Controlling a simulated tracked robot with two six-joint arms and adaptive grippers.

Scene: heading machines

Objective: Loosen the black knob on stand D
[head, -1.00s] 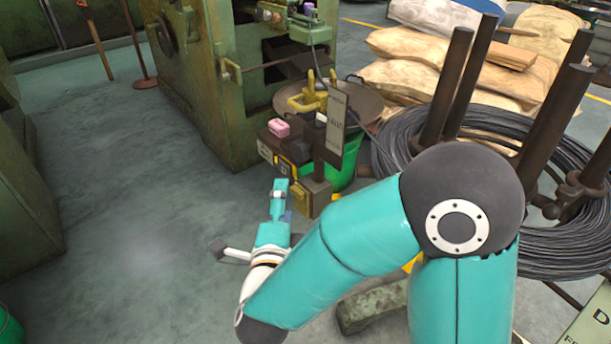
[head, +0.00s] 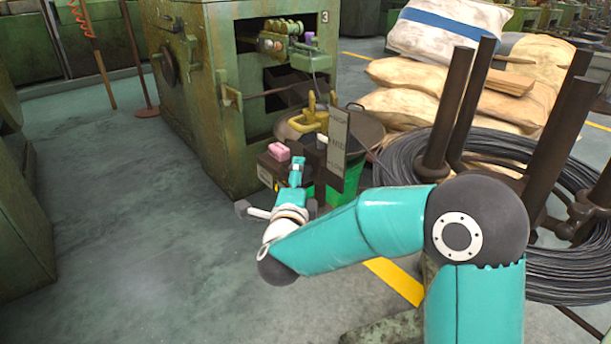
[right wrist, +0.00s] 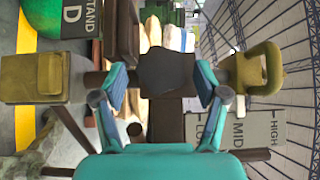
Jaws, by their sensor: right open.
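My right gripper (right wrist: 163,92) is open, its two teal fingers spread on either side of a dark faceted knob (right wrist: 166,70), which looks like the black knob. I cannot tell whether the fingers touch it. In the head view my right gripper (head: 297,170) is at the front of the stand (head: 264,165), below the pink block (head: 279,151); the knob is hidden there behind the gripper. A plate reading STAND D (right wrist: 82,18) is at the upper left of the wrist view. My left gripper is out of view.
A HIGH/MID/LOW sign (right wrist: 243,128) and a yellow handle (right wrist: 250,68) are close to the gripper. An olive block (right wrist: 35,78) is on the other side. A wire coil (head: 480,165) with upright posts is at right; a green machine (head: 220,90) stands behind. Floor at left is clear.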

